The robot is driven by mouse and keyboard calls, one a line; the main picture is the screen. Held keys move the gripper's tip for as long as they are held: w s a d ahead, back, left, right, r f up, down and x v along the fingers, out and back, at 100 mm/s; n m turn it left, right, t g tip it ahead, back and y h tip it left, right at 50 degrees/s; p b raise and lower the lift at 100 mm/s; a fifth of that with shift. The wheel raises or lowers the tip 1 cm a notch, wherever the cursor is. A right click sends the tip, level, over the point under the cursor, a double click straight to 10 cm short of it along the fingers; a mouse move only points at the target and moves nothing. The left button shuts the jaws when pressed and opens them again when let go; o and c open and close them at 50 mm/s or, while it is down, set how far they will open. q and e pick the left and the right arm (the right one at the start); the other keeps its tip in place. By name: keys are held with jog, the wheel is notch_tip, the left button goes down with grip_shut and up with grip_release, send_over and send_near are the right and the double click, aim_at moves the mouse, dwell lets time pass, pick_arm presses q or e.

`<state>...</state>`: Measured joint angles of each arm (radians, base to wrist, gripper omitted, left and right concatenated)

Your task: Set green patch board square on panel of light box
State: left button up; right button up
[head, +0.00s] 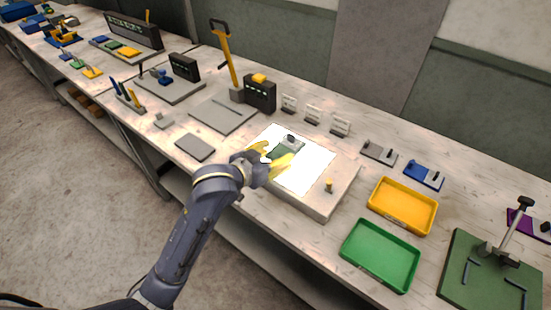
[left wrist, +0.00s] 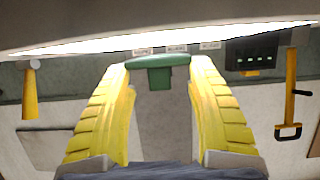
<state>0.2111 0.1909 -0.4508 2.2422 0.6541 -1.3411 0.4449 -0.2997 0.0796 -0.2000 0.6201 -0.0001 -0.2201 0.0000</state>
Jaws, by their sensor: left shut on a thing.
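The light box (head: 325,205) stands on the bench with its white panel (head: 312,165) lit. My left gripper (head: 270,160) is over the panel's left part. It is shut on the green patch board (head: 284,153), which is partly hidden by the yellow fingers in the head view. In the left wrist view the board (left wrist: 160,60) shows edge-on at the fingertips of my left gripper (left wrist: 160,85), close to the bright panel (left wrist: 130,40). I cannot tell whether it touches the panel. My right gripper is not in view.
A small grey piece with a dark top (head: 291,139) is at the panel's far left edge. Yellow (head: 403,205) and green (head: 380,256) trays lie to the right. A grey plate (head: 195,147) lies left.

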pick_arm(q)
jog(key=shift+f, duration=0.85)
jog(key=o, duration=1.2)
jog(key=shift+c, duration=0.2)
